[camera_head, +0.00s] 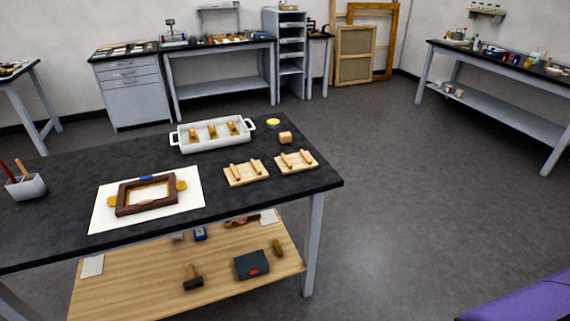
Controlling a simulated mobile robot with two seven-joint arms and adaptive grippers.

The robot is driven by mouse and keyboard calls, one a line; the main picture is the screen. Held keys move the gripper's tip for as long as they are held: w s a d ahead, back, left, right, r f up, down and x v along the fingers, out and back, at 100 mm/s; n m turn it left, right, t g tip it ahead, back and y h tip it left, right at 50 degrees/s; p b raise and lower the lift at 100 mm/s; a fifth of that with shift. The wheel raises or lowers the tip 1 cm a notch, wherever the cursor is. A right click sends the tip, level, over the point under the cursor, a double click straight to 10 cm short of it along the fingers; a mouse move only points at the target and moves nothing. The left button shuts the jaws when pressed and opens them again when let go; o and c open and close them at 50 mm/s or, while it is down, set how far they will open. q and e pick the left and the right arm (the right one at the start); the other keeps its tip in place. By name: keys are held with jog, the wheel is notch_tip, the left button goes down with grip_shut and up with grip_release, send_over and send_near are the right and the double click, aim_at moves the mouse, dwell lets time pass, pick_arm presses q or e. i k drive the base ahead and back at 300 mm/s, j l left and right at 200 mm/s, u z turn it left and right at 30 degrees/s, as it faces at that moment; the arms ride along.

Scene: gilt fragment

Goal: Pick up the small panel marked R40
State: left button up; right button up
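Two small pale wooden panels, each with two raised wooden bars, lie side by side on the dark worktable (55,205). The left panel (246,180) is near the table's front right part, and the right panel (297,168) is closer to the right edge. No marking can be read on either, so I cannot tell which is R40. Neither of my grippers is in view.
A white tray (174,139) with gilded pieces stands behind the panels, near a small wooden block (285,137) and a yellow disc (273,122). A brown frame (125,208) lies on a white sheet (102,220). Open floor (410,200) lies right of the table.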

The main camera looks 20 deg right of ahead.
aim_at(302, 160)
jog(key=i+l, duration=0.1)
jog(key=l, duration=0.4)
jog(key=i+l, duration=0.1)
jog(key=l, duration=0.35)
jog(key=i+l, duration=0.1)
jog(key=l, duration=0.4)
